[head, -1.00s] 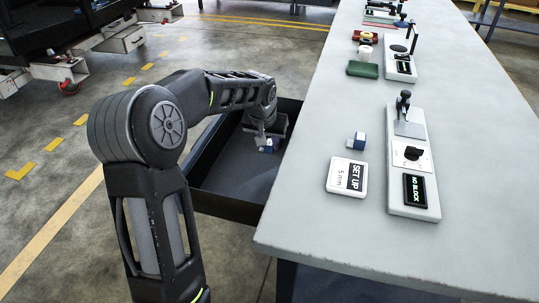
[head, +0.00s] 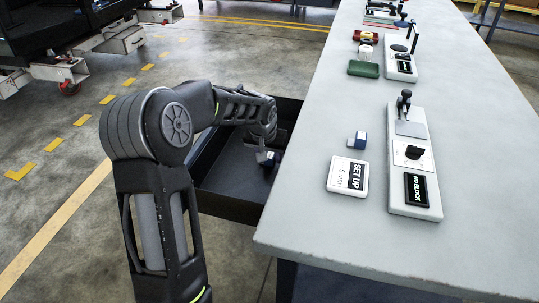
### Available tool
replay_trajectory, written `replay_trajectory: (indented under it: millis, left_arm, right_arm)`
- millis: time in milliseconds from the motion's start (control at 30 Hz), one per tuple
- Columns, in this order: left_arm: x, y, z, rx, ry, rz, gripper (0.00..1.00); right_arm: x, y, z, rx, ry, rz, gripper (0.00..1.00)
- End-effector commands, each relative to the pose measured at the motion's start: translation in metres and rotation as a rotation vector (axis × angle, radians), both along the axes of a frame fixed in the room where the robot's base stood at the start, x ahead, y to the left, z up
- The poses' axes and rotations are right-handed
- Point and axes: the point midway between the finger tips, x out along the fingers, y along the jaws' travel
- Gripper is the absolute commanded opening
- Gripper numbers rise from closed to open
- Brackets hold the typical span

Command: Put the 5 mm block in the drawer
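A small blue-and-white block (head: 265,157) shows at my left gripper (head: 268,150), inside the open dark drawer (head: 228,205) under the bench's left edge. The hand and wrist hide much of the fingers, so I cannot tell whether they are shut on this block. Whether the block touches the drawer floor is also unclear. A second blue-and-white block (head: 357,140) sits on the bench. Its size marking is not legible. A white sign (head: 347,175) beside it reads "SET UP 5 mm". My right gripper is not in view.
The grey bench (head: 325,240) fills the right side. A white gauge fixture (head: 412,170) on it has a display (head: 416,189) reading "NO BLOCK". A green tray (head: 363,68) and a second fixture (head: 401,68) stand farther back. The near bench top is clear.

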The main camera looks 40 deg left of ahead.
Motion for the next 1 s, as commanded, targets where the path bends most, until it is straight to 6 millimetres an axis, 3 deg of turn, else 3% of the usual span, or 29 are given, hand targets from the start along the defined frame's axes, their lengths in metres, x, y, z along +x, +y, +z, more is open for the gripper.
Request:
replay_trajectory:
  millis: [100, 500, 667, 1000]
  left_arm:
    - [0.000, 0.000, 0.000, 0.000, 0.000, 0.000, 0.47]
    - [-0.001, 0.000, 0.009, 0.001, -0.002, 0.000, 0.47]
    - [-0.010, -0.003, 0.032, 0.002, -0.003, 0.000, 0.47]
    - [-0.035, -0.012, 0.096, 0.001, -0.004, 0.000, 0.47]
  right_arm:
    - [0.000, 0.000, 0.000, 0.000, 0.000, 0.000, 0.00]
    - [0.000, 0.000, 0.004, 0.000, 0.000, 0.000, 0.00]
    - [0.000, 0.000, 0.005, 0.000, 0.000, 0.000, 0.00]
    - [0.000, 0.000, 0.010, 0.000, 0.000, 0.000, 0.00]
